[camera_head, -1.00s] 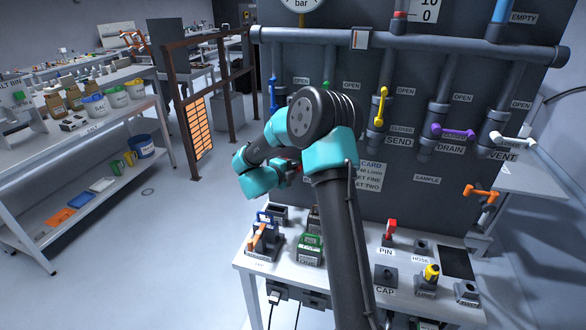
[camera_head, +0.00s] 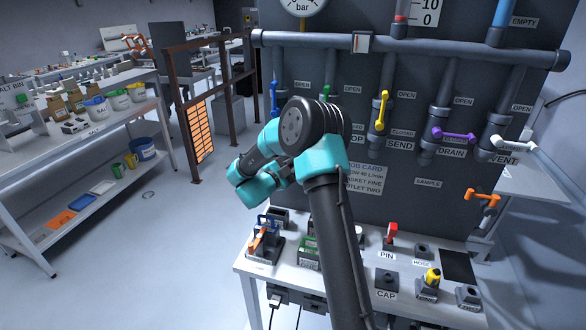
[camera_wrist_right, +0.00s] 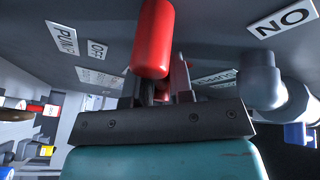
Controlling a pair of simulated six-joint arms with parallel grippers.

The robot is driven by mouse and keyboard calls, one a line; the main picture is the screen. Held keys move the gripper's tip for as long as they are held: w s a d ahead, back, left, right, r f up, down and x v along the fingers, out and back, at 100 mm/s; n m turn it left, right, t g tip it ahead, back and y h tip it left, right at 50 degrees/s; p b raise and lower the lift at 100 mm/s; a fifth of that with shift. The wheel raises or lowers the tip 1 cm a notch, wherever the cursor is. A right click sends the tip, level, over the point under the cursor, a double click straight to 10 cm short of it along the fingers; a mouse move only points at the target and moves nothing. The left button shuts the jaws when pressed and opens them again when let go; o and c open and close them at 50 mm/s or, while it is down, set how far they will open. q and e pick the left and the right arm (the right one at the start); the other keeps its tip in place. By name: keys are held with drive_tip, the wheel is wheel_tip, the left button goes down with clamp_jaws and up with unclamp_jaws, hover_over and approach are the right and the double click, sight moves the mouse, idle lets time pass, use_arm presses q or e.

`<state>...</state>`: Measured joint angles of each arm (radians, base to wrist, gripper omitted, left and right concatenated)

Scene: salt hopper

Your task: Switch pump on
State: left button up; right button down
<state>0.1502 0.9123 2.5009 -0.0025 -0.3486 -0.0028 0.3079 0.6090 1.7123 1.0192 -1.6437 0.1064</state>
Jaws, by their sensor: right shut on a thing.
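A red handle (camera_wrist_right: 153,40) stands between the fingers of my right gripper (camera_wrist_right: 162,88) in the right wrist view. The gripper is shut on it. On the dark panel around it are a PUMP label (camera_wrist_right: 62,38), an OFF label (camera_wrist_right: 96,49) and, on the other side, an ON label (camera_wrist_right: 283,18) that appears upside down. In the head view my right arm's teal wrist is near the dark panel (camera_head: 420,200), left of the job card (camera_head: 364,178). The arm hides the red handle and the fingertips there. My left gripper is not in view.
Blue, yellow, purple and white valve handles line the panel, including the yellow one (camera_head: 382,110) and purple one (camera_head: 455,134). Below is a white table (camera_head: 350,290) with labelled parts. A brown frame (camera_head: 183,110) stands left, with open floor in front.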

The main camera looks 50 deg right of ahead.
drive_tip(key=n, duration=0.1)
drive_tip(key=n+t+h, duration=0.1)
drive_tip(key=n, duration=0.1)
drive_tip(key=w+r+n, duration=0.1)
drive_tip(key=n, duration=0.1)
drive_tip(key=shift+a+t+h, duration=0.3)
drive_tip(key=n, duration=0.2)
drive_tip(key=n+t, duration=0.1)
drive_tip(key=w+n+t+h, duration=0.1)
drive_tip(key=n, duration=0.1)
drive_tip(key=shift+w+a+r+n, duration=0.1)
drive_tip(key=shift+a+r+n, duration=0.1)
drive_tip(key=shift+a+n, duration=0.1)
drive_tip(key=c, duration=1.2)
unclamp_jaws()
